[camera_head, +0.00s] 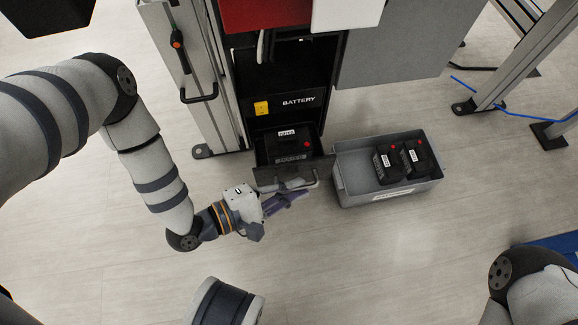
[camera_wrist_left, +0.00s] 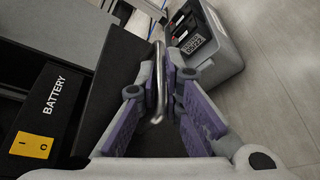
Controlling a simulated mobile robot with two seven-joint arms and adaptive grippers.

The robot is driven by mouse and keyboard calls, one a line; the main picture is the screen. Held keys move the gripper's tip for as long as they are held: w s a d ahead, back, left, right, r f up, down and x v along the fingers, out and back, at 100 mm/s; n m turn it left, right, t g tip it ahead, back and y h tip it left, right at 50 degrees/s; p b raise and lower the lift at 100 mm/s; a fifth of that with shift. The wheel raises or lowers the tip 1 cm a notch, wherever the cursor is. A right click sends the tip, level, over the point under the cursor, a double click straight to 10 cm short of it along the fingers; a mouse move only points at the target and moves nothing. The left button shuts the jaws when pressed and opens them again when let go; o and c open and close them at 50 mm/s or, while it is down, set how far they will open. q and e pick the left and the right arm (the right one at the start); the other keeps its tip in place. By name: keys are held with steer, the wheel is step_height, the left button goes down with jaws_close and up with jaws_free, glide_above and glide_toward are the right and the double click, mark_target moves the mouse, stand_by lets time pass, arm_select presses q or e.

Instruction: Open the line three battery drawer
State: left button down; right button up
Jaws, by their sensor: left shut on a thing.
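The battery drawer (camera_head: 266,176) is pulled out from the black cabinet marked BATTERY. My left gripper (camera_head: 291,190) is at the drawer's front. In the left wrist view the left gripper (camera_wrist_left: 160,95) is shut on the metal bar handle (camera_wrist_left: 158,62), with its purple fingers on either side of the bar. The handle also shows in the head view (camera_head: 314,183), partly hidden by the fingers.
A grey bin (camera_head: 345,190) with two black batteries (camera_head: 417,156) stands on the floor right of the drawer, close to it. A grey frame post (camera_head: 168,70) with a black handle is left of the cabinet. The floor in front is clear.

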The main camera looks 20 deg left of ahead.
arm_select(q)
steer(key=c, duration=2)
jaws_free()
steer(key=shift+a, duration=0.1)
steer(key=v, duration=1.2)
